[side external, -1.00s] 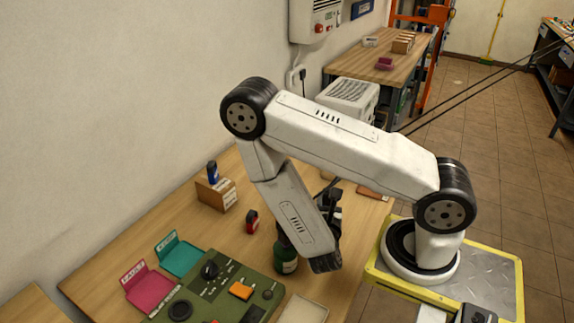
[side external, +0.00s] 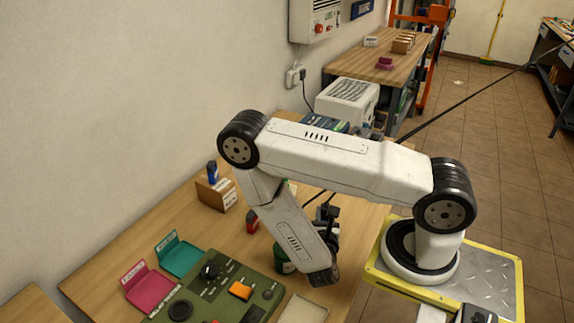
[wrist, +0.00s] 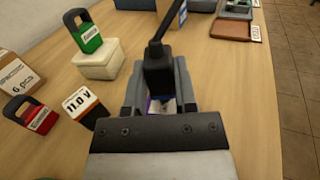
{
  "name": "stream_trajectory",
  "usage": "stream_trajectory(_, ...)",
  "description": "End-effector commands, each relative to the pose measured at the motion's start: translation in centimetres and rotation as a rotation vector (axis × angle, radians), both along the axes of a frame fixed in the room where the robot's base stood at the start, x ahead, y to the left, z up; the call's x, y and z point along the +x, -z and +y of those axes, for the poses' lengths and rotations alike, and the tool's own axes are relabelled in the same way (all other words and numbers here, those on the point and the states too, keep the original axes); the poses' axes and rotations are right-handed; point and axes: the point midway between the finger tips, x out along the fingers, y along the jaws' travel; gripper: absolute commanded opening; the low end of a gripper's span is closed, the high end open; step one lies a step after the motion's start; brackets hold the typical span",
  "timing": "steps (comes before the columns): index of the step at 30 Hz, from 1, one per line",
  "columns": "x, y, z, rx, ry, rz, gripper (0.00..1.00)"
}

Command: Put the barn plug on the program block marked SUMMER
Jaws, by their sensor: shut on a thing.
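In the wrist view my gripper (wrist: 158,98) is shut on a dark plug-like thing (wrist: 157,70) with a black stem or handle rising from it. I cannot read a name on it, so I cannot tell whether it is the barn plug. A bit of purple shows between the jaws. A green plug with a black loop handle (wrist: 84,34) sits on a cream block (wrist: 98,61) to the upper left. A red plug (wrist: 32,115) stands at the left. No marking SUMMER is readable. In the side view my gripper (side external: 328,215) is partly hidden behind my forearm.
A block marked 11.0 V (wrist: 88,108) stands left of my gripper. A cardboard box (wrist: 14,72) is at the left edge, a brown tray (wrist: 233,28) at the upper right. In the side view, pink (side external: 150,292) and teal (side external: 180,260) trays stand beside a green panel (side external: 215,295).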

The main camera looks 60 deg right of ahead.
Motion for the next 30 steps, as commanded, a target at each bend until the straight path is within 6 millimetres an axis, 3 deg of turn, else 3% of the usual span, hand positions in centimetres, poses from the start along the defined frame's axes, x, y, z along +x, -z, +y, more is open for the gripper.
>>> stream_trajectory(14,-0.01,0.45,0.00,0.000,0.000,0.000,0.00)
stream_trajectory(15,0.00,0.47,0.00,0.000,0.000,0.000,0.41)
stream_trajectory(18,0.00,0.45,0.00,0.000,0.000,0.000,0.70)
stream_trajectory(30,0.00,0.33,0.00,0.000,0.000,0.000,0.70)
